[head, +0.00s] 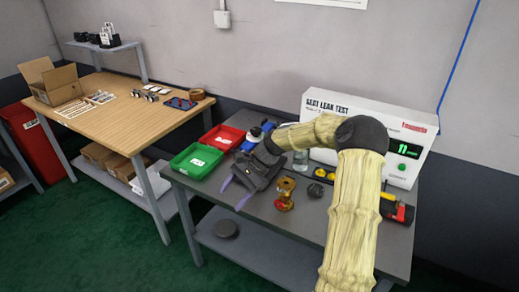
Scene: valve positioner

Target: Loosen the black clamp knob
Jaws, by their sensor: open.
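My gripper (231,198) is open and empty, its two purple fingers apart over the left front part of the grey table (283,232). A brass valve-like part (285,192) stands upright on the table, to the right of my gripper and apart from it. A small round black part (316,190) lies to the right of the brass part; I cannot tell whether it is the clamp knob. A blue and black device (256,133) shows behind my gripper, partly hidden by my arm. No clamp knob can be made out surely at this size.
A green bin (195,161) and a red bin (222,138) stand left of my gripper. The white leak test unit (405,157) stands at the back right. Yellow parts (325,174) and a red-black tool (400,211) lie near my arm, which hides some of the table.

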